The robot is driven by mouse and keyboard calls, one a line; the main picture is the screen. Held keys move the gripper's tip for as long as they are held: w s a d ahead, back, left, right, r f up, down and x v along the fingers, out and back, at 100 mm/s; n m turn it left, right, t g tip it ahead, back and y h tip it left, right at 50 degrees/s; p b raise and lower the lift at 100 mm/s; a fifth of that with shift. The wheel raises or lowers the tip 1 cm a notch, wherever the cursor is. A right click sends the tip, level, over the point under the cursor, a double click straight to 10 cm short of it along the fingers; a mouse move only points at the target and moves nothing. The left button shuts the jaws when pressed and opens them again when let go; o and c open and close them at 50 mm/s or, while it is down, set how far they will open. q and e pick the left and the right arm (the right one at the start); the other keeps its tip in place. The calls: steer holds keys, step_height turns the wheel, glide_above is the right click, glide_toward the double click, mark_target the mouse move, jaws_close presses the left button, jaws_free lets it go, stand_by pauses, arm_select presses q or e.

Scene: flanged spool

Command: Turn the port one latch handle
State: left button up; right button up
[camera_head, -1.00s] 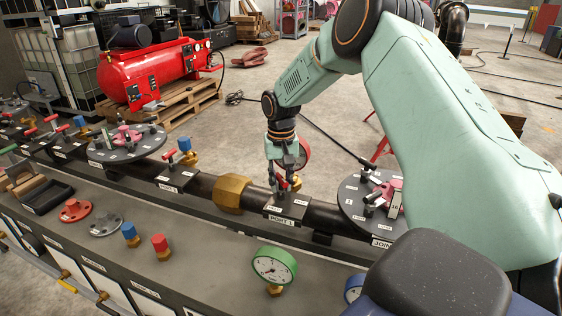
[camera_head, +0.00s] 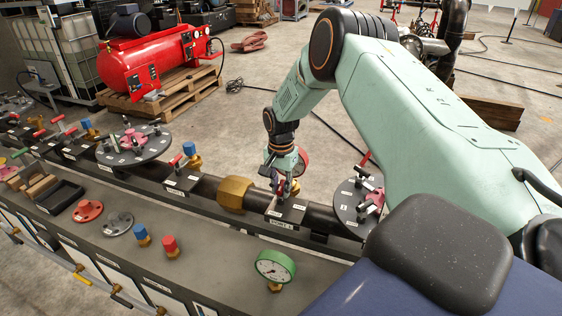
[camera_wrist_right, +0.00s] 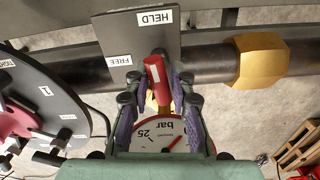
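The port one latch (camera_head: 285,212) is a dark plate on the black pipe, with a small red handle. In the right wrist view the red handle (camera_wrist_right: 158,82) stands in front of the latch plate (camera_wrist_right: 135,30), which bears the labels HELD and FREE. My right gripper (camera_wrist_right: 160,86) points at the plate with its fingers on either side of the handle. Narrow gaps seem to show beside the handle, so the fingers look open around it. In the head view my right gripper (camera_head: 284,185) hides most of the handle. My left gripper is in no view.
A brass hex fitting (camera_head: 235,194) sits on the pipe to the left. A flanged disc (camera_head: 358,207) stands to the right. A red-rimmed gauge (camera_wrist_right: 165,135) lies behind the fingers. A green gauge (camera_head: 276,266) stands on the bench in front.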

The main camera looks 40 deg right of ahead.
mark_target(281, 185)
steer(key=shift+f+n, duration=0.1)
steer(key=shift+n, duration=0.9)
step_height(281, 185, up, 7)
steer(key=p, duration=0.6)
steer(key=shift+p, duration=0.4)
steer(key=shift+o, duration=0.2)
